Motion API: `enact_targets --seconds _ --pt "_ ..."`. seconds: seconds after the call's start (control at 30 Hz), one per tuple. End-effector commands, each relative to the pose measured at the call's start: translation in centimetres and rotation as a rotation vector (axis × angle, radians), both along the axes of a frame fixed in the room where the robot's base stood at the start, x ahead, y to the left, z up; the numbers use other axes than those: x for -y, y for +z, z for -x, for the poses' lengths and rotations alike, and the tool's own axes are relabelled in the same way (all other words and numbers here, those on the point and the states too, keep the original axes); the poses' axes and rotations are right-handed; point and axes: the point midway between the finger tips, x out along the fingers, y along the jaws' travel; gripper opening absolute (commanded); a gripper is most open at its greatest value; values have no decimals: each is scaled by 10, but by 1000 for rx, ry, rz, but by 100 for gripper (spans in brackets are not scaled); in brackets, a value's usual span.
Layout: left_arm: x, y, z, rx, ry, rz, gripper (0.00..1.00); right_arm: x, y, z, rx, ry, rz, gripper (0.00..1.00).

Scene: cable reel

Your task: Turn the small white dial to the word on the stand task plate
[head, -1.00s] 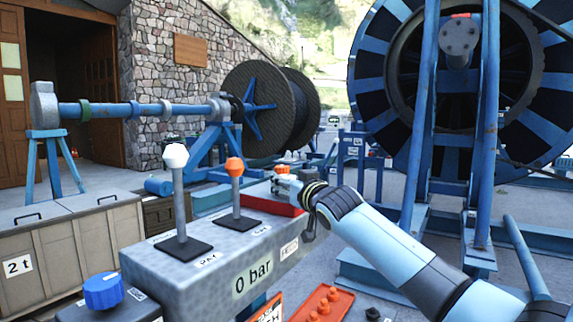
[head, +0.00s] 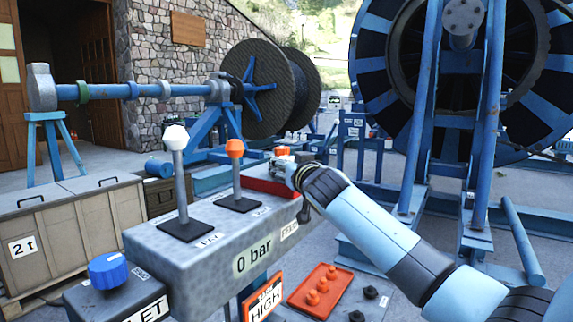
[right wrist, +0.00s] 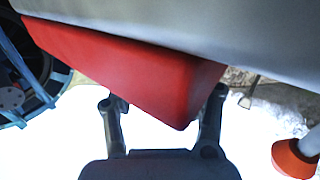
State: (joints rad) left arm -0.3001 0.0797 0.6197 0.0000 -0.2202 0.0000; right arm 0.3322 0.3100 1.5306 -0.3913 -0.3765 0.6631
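An orange-framed plate (head: 263,302) at the bottom of the head view reads "HIGH" under a smaller word that looks like "TASK". I cannot make out a small white dial in either view. My right gripper (head: 284,155) is at the far right end of the grey console (head: 190,258), by a red block (head: 270,185). In the right wrist view the fingers of my right gripper (right wrist: 165,96) are apart, with the red block (right wrist: 115,70) showing between and beyond them. I cannot tell whether they touch it. My left gripper is out of view.
The console carries a white-topped lever (head: 177,165) and an orange-topped lever (head: 236,175). A blue knob (head: 108,270) stands at front left. An orange plate with several pegs (head: 320,290) lies below my right arm. A large blue reel (head: 385,85) stands behind.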

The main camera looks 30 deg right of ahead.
Motion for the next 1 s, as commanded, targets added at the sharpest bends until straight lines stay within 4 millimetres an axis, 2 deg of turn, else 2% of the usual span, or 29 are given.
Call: enact_targets --seconds 0.1,0.37,0.47,0.8,1.0 --pt "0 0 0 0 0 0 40 0 0 0 0 0 0 63" --pt "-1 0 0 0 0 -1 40 0 0 1 1 0 1 63" --pt "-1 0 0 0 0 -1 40 -2 0 10 0 1 2 63" --pt "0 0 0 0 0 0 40 -20 -1 80 -2 2 4 63" --pt "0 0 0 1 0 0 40 -28 -1 109 0 1 2 63"
